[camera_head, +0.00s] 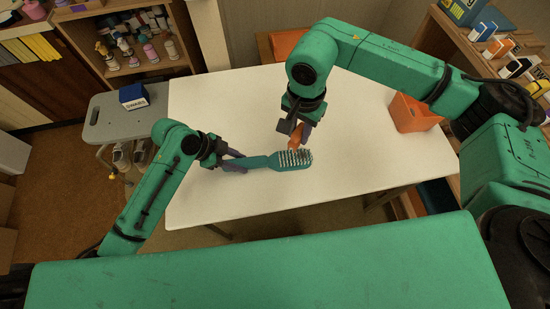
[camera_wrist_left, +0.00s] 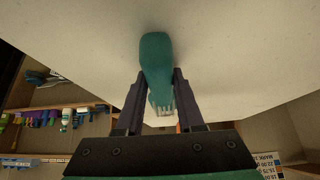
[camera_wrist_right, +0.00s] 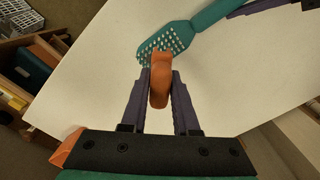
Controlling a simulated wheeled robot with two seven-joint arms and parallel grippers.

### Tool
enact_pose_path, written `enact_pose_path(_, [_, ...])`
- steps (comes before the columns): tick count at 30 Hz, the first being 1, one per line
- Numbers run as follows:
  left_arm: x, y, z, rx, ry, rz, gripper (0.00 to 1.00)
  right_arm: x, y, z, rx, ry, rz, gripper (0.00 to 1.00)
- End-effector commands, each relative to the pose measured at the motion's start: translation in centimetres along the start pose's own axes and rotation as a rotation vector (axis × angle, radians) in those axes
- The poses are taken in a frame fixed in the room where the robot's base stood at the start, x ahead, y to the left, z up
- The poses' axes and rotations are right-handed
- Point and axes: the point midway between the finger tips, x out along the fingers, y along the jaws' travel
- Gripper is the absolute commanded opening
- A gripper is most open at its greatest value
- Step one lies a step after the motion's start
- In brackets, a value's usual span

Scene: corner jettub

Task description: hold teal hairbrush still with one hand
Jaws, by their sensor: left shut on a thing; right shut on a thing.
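The teal hairbrush (camera_head: 262,162) is held over the white table with its bristles facing up. My left gripper (camera_head: 236,162) is shut on its handle, and the handle also shows between the fingers in the left wrist view (camera_wrist_left: 156,65). My right gripper (camera_head: 298,128) is shut on a small orange object (camera_wrist_right: 160,85), held at the edge of the bristle head (camera_wrist_right: 168,42). I cannot tell whether the orange object touches the bristles. Its upper part is hidden between the fingers in the head view.
The white table (camera_head: 210,110) is mostly clear. An orange bin (camera_head: 412,115) stands at its right side. A grey stool (camera_head: 105,115) with a dark blue box (camera_head: 133,95) adjoins the left edge. Shelves with bottles (camera_head: 150,50) stand behind.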

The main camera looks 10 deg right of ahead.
Motion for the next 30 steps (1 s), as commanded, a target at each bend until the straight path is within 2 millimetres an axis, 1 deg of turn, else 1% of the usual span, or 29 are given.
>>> enact_pose_path(1, [0.2,0.3,0.2,-0.003,-0.005,0.009,0.00,0.1,0.0,0.0,0.000,0.000,0.000,0.00])
enact_pose_path(16, [0.3,0.3,0.3,-0.004,-0.006,0.012,0.00,0.1,0.0,0.0,0.000,0.000,0.000,0.00])
enact_pose_path(19, [0.3,0.4,0.3,-0.004,-0.006,0.012,0.00,0.3,0.0,0.1,0.000,-0.001,0.001,0.00])
enact_pose_path(23, [0.3,0.4,0.3,-0.004,-0.006,0.013,0.00,1.5,-0.1,0.3,0.000,-0.001,0.002,0.00])
enact_pose_path(30, [0.4,0.4,0.4,-0.005,-0.007,0.014,0.00,4.7,-0.3,0.8,0.000,0.000,0.002,0.00])
